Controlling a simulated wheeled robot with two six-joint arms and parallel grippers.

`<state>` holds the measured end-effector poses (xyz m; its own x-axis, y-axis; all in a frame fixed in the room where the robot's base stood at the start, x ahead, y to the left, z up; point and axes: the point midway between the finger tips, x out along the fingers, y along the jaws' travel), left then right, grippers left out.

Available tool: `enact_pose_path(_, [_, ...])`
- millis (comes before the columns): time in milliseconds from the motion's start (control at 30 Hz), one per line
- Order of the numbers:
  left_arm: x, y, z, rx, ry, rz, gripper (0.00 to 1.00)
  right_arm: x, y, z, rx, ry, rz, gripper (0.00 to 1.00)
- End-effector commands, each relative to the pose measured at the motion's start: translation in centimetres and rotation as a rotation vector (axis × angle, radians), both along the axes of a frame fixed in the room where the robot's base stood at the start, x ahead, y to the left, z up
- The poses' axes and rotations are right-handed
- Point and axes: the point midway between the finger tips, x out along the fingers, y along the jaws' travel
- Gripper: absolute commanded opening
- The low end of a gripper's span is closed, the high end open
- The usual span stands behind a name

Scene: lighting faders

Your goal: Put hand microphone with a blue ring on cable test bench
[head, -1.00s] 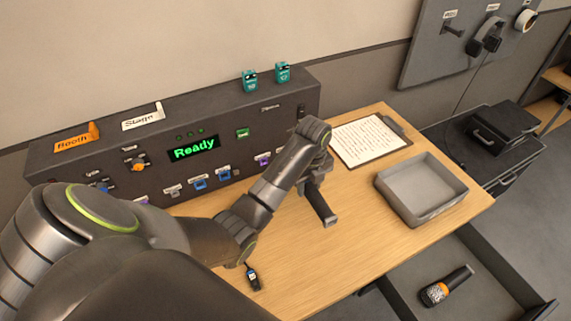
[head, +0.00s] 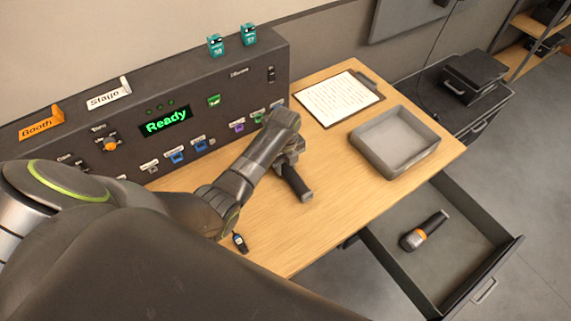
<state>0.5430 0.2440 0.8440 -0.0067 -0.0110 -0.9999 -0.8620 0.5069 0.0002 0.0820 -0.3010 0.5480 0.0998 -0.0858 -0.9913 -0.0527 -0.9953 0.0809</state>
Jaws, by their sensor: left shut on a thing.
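My left gripper (head: 285,160) is shut on a dark, stick-shaped thing, likely a hand microphone (head: 297,184), above the wooden desk (head: 330,165). Its black end points down and to the right; its other end is hidden by the gripper, and no blue ring shows. Another hand microphone (head: 424,231), black with an orange ring, lies in the open drawer at the lower right. No surface here is plainly marked as the cable test bench. My right gripper is not in view.
A fader console (head: 110,160) with a green "Ready" display stands along the wall. A grey tray (head: 435,150) and a clipboard (head: 340,98) are on the desk. A small black device (head: 240,243) lies by my arm.

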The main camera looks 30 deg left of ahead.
Motion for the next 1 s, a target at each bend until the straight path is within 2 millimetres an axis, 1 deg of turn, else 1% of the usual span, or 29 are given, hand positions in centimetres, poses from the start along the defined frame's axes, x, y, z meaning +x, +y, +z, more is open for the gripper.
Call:
enact_pose_path(67, [0.0,0.0,-0.2,-0.001,-0.001,0.0,0.07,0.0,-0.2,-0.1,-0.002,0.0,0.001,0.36])
enact_pose_path(100, [0.0,0.0,-0.3,0.0,0.0,0.0,0.41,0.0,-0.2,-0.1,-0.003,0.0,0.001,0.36])
enact_pose_path(233, [0.0,0.0,-0.2,0.0,0.0,0.0,0.57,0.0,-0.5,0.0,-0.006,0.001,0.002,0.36])
enact_pose_path(267, [0.0,0.0,-0.2,0.0,0.0,0.0,0.6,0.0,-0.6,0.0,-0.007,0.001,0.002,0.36])
enact_pose_path(500, [0.0,0.0,-0.2,-0.001,0.001,0.0,0.6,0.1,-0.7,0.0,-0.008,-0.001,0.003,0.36])
enact_pose_path(667, [0.0,0.0,0.5,-0.001,-0.001,0.0,0.6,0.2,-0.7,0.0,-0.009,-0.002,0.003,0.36])
enact_pose_path(767, [0.1,0.0,1.7,-0.001,-0.003,0.0,0.6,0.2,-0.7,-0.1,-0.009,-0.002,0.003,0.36])
enact_pose_path(867, [0.2,0.1,3.5,0.0,-0.004,0.0,0.6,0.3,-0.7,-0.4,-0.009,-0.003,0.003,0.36])
enact_pose_path(1000, [0.2,0.1,6.3,0.001,-0.006,0.0,0.6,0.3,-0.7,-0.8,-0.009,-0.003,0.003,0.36])
